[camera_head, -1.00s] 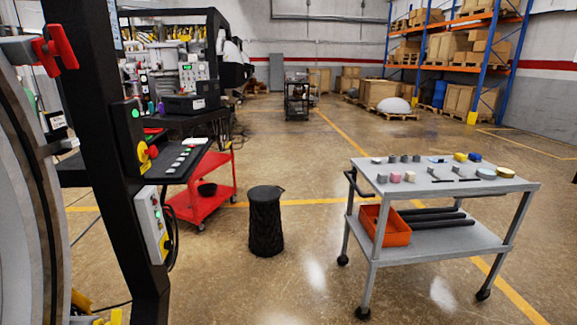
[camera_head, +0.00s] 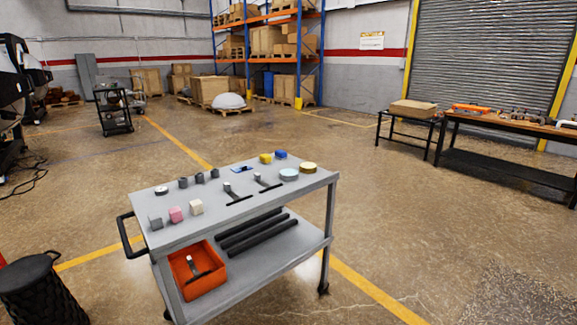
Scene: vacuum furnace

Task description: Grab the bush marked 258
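A grey two-shelf cart (camera_head: 262,209) stands in front of me, with several small parts on its top. Several dark grey cylindrical pieces (camera_head: 199,177) sit in a row near its back left edge. A grey block (camera_head: 155,222), a pink block (camera_head: 176,214) and a cream block (camera_head: 196,207) are near the front left. A yellow piece (camera_head: 265,158), a blue piece (camera_head: 281,154), a light blue disc (camera_head: 289,174) and a yellow disc (camera_head: 308,168) are towards the right. The marking 258 is too small to read on any part. Neither gripper shows.
An orange bin (camera_head: 196,270) and black bars (camera_head: 255,229) lie on the cart's lower shelf. A black woven bin (camera_head: 40,290) stands at the lower left. A workbench (camera_head: 500,130) is at the back right. The floor right of the cart is open.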

